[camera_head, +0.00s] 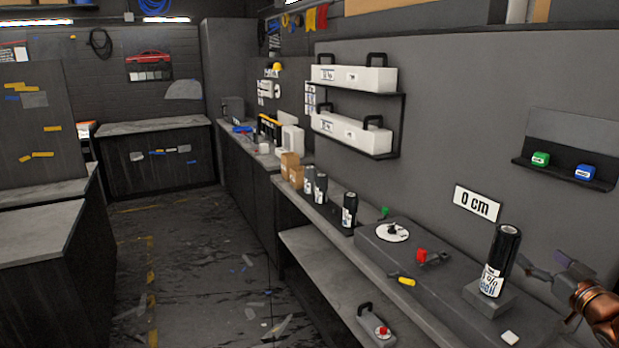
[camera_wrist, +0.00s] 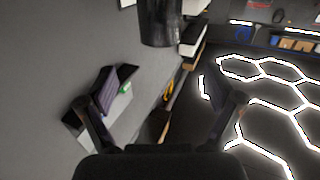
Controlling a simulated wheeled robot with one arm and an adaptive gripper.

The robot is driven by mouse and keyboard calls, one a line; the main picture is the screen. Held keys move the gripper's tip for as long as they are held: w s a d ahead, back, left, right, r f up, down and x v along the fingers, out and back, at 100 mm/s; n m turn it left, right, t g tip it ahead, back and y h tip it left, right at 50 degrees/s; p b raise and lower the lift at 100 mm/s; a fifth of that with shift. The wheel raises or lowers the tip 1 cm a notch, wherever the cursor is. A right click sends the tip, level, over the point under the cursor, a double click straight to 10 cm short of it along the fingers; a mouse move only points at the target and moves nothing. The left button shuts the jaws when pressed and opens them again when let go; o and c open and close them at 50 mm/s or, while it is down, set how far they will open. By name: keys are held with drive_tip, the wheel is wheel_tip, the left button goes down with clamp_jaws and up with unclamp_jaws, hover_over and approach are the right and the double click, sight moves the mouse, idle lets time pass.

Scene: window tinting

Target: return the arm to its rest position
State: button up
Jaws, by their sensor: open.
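My gripper (camera_head: 543,266) is at the right edge of the head view, just right of a black film roll (camera_head: 500,262). Its fingers are spread and nothing shows between them. The roll stands upright on a small grey block on the bench and has a white label. In the wrist view, the open gripper (camera_wrist: 166,102) fills the lower part, and a dark cylinder (camera_wrist: 160,22) is ahead at the top. The orange-brown wrist of my arm shows at the lower right of the head view; the rest is out of frame.
A wall shelf (camera_head: 565,172) with green and blue items hangs above my gripper. More rolls stand farther back. The floor aisle (camera_head: 205,255) is open, with scraps.

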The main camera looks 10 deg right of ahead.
drive_tip(key=w+g+h, duration=0.1)
drive_tip(key=w+a+g+h, duration=0.1)
drive_tip(key=w, duration=0.1)
drive_tip(key=shift+w+f, duration=0.1)
drive_tip(key=shift+w, duration=0.1)
drive_tip(key=s+a+f+m+g, duration=0.1)
drive_tip(key=s+a+f+g, duration=0.15)
drive_tip(key=a, duration=0.35)
drive_tip(key=s+a+f+g+h, duration=0.1)
drive_tip(key=s+a+g, duration=0.1)
drive_tip(key=a+g, duration=0.3)
drive_tip(key=s+a+f+m+g, duration=0.1)
drive_tip(key=s+a+f+g, duration=0.15)
drive_tip(key=a, duration=0.45)
drive_tip(key=s+a+f+n+g+y, duration=0.3)
drive_tip(key=s+a+g+y, duration=0.2)
drive_tip(key=s+a, duration=1.8)
drive_tip(key=shift+s+a+f+g, duration=0.25)
drive_tip(key=shift+a+g, duration=0.2)
drive_tip(key=shift+g, duration=0.75)
drive_tip(key=shift+c, duration=0.3)
